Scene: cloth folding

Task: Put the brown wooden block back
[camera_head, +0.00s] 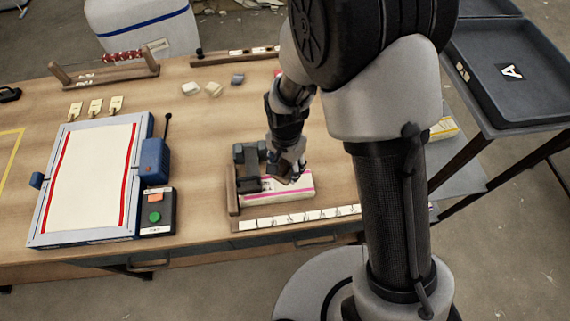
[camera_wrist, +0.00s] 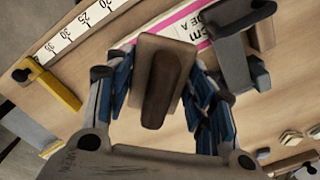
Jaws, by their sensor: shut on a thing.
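The brown wooden block (camera_wrist: 162,75) is between the fingers of my gripper (camera_wrist: 160,95) in the wrist view, with blue finger pads on both sides of it. In the head view my gripper (camera_head: 287,168) is over the right part of a white folded cloth or packet with a pink stripe (camera_head: 275,190). The stripe and some print also show beyond the block in the wrist view. The block is hard to make out in the head view. Whether it touches the white piece under it cannot be told.
A dark grey clamp-like piece (camera_head: 248,160) stands left of my gripper, by a wooden rail (camera_head: 231,190). A ruler strip (camera_head: 300,217) runs along the front. A blue-framed board (camera_head: 88,180) and a button box (camera_head: 156,212) lie left. Small blocks (camera_head: 213,89) lie behind.

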